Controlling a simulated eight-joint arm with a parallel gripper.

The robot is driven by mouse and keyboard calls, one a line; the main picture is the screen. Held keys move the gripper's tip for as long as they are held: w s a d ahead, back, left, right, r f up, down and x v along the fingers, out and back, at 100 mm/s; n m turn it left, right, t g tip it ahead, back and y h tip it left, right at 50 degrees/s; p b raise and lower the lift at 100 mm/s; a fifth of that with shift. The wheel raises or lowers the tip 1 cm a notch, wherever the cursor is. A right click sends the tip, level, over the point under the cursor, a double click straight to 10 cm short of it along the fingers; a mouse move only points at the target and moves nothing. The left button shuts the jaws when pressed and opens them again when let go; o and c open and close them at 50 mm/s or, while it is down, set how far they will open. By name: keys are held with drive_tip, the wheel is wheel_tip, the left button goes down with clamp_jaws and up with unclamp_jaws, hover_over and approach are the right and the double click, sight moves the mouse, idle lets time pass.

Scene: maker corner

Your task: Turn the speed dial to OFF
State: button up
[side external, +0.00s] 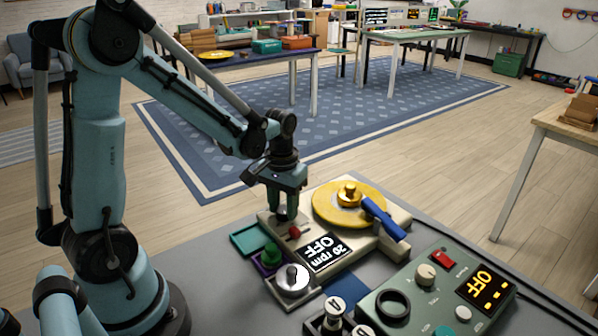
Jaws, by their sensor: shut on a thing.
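My gripper (290,212) points down over the near left part of a cream turntable unit (399,216). Its fingers are closed around a small knob, which I take to be the speed dial; the fingers hide most of it. A small red part (294,232) shows just below the fingertips. I cannot read the dial's pointer or marks. Beside it, a black display (324,252) on the unit shows "OFF" and "20 rpm" in white, upside down in this view. A yellow round platter (325,205) with a brass centre lies behind, with a blue arm (383,217) at its right edge.
A green control box (405,287) with knobs, a red switch and an orange "OFF" display stands at the right front. A silver round knob (292,279), a green knob (271,254) and a teal tray (250,239) sit close to the gripper. Open air lies above the unit.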

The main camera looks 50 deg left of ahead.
sight(283, 209)
drive_tip(key=shift+n, duration=2.3)
drive_tip(key=o, duration=1.1)
drive_tip(key=shift+c, duration=0.2)
wheel_tip(283, 209, up, 12)
